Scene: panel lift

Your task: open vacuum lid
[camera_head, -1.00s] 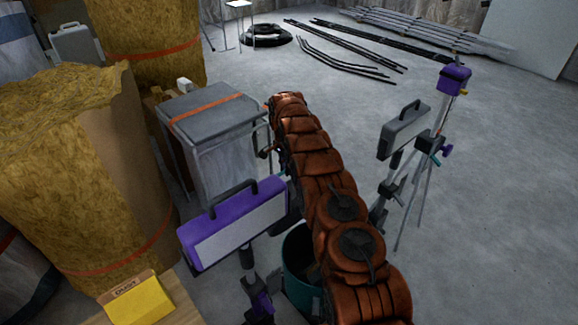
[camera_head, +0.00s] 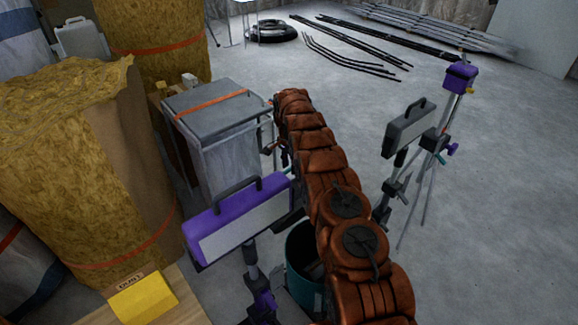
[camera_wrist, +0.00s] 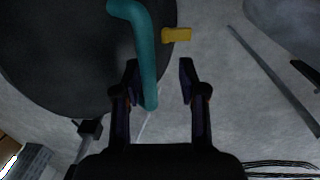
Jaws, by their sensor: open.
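In the wrist view, a dark round surface (camera_wrist: 60,60), which looks like the vacuum lid, fills the upper left. A curved teal handle or tube (camera_wrist: 146,50) crosses its right part, and a yellow tab (camera_wrist: 176,35) sticks out at its right edge. My gripper (camera_wrist: 159,72) is open, with one finger on each side of the teal piece's lower end, which lies nearer the left finger. I cannot tell whether they touch. In the head view, my gripper and the lid are not clearly visible; my rust-brown arm covers much of that area.
A purple-framed lamp (camera_head: 238,219) and a teal bucket (camera_head: 302,262) stand close left of my arm. A strapped grey bin (camera_head: 228,150) and insulation rolls (camera_head: 75,170) crowd the left. A grey lamp (camera_head: 408,128) and tripod (camera_head: 428,190) stand right. Floor farther right is clear.

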